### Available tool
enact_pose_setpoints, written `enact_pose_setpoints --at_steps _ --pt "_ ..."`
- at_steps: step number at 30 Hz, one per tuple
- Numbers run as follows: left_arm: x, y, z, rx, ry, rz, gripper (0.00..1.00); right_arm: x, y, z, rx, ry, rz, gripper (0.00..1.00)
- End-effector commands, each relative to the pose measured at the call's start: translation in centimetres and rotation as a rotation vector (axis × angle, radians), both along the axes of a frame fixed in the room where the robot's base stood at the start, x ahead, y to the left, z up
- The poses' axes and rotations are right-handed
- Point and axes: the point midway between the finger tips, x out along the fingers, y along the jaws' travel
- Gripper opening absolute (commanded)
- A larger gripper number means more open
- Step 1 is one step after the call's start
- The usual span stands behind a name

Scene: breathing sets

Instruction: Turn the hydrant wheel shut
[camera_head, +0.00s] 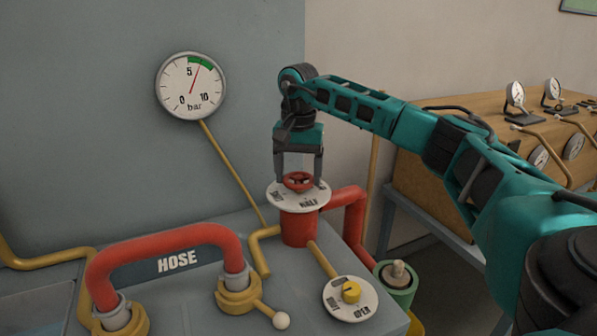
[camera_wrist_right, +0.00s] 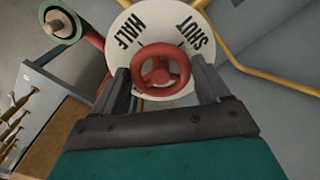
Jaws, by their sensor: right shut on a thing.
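The red hydrant wheel (camera_head: 298,181) sits on top of a round white plate (camera_head: 297,201) lettered HALF, above a red hydrant body (camera_head: 298,229). My right gripper (camera_head: 299,182) comes down from above with one finger on each side of the wheel, shut on it. In the right wrist view the wheel (camera_wrist_right: 160,69) lies between the two fingers (camera_wrist_right: 161,85), and the plate (camera_wrist_right: 140,22) reads HALF and SHUT. Any pointer on the wheel is hidden. My left gripper is not in view.
A pressure gauge (camera_head: 191,86) on the wall has its needle a little past 5, by the green band. A red hose (camera_head: 165,240) arches at front left. A dial with a yellow knob (camera_head: 351,292) is at front right. A wooden bench (camera_head: 440,180) with gauges stands right.

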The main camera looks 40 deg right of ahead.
Motion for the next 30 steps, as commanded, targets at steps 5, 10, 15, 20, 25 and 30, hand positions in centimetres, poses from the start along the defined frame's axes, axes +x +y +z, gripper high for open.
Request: enact_pose_setpoints --at_steps 5,10,15,20,25,30 --pt "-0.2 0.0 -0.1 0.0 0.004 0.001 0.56 0.0 0.0 0.0 -0.001 0.001 0.0 0.45" --pt "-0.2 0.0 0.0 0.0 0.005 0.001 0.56 0.0 0.0 0.1 -0.001 0.001 -0.009 0.45" --pt "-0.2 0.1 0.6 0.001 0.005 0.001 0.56 0.0 0.0 0.2 0.0 0.002 -0.055 0.45" --pt "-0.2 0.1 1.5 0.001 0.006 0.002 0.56 0.0 0.0 0.3 -0.001 0.003 -0.147 0.45" --pt "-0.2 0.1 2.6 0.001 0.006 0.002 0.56 0.1 0.0 0.3 -0.001 0.002 -0.291 0.45" --pt "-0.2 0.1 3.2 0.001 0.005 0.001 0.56 0.1 0.0 0.2 -0.001 0.003 -0.453 0.45"
